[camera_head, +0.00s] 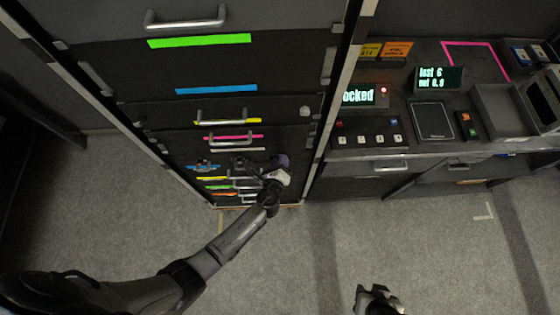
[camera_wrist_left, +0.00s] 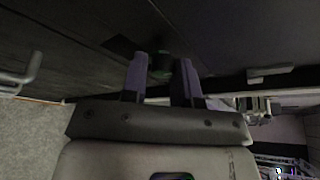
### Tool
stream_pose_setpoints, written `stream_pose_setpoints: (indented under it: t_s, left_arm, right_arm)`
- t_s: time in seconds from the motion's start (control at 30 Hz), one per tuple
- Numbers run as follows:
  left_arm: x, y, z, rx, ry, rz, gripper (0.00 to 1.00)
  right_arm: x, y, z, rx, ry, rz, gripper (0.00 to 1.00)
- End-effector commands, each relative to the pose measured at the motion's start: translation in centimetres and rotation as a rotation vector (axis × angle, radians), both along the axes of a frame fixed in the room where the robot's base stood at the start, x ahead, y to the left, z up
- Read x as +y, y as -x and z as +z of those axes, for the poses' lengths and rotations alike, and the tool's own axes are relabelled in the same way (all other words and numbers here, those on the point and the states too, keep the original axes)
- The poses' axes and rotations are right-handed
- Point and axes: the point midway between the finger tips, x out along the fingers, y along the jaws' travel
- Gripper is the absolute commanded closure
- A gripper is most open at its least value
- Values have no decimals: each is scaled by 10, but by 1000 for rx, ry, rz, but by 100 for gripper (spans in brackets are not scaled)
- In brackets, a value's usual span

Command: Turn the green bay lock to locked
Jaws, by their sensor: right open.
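In the left wrist view a small dark, faintly greenish knob (camera_wrist_left: 160,66) stands on the dark cabinet face, seemingly the bay lock; its turn angle is too dim to read. The purple fingers of my left gripper (camera_wrist_left: 162,82) are apart, one on each side of it; whether they press on it is unclear. In the head view my left gripper (camera_head: 262,163) is at the lower drawers and hides the knob. A display (camera_head: 358,97) reads "ocked", its left part cut off by the cabinet post. My right gripper (camera_head: 377,300) is open and empty above the floor.
The drawer cabinet has coloured strips, including a wide green one (camera_head: 200,41), and bar handles (camera_head: 186,18) that stick out. A desk (camera_head: 388,149) with buttons, a tablet (camera_head: 433,121) and trays is at the right. The carpet (camera_head: 440,250) before it is clear.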

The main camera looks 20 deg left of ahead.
Motion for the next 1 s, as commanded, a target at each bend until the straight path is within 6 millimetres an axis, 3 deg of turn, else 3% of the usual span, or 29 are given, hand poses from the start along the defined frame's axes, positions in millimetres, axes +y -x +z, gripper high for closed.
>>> stream_pose_setpoints:
  t_s: [0.2, 0.57, 1.0]
  left_arm:
    - [0, 0, 1, -2, 1, 0, 53]
    - [-2, 8, 4, -2, 2, -1, 53]
    - [-14, 86, 25, -1, 3, 0, 53]
  right_arm:
    - [-1, 0, 0, 0, 4, 2, 58]
    - [-3, 0, 2, 0, 11, 7, 58]
    - [-1, 0, 7, 0, 4, 3, 58]
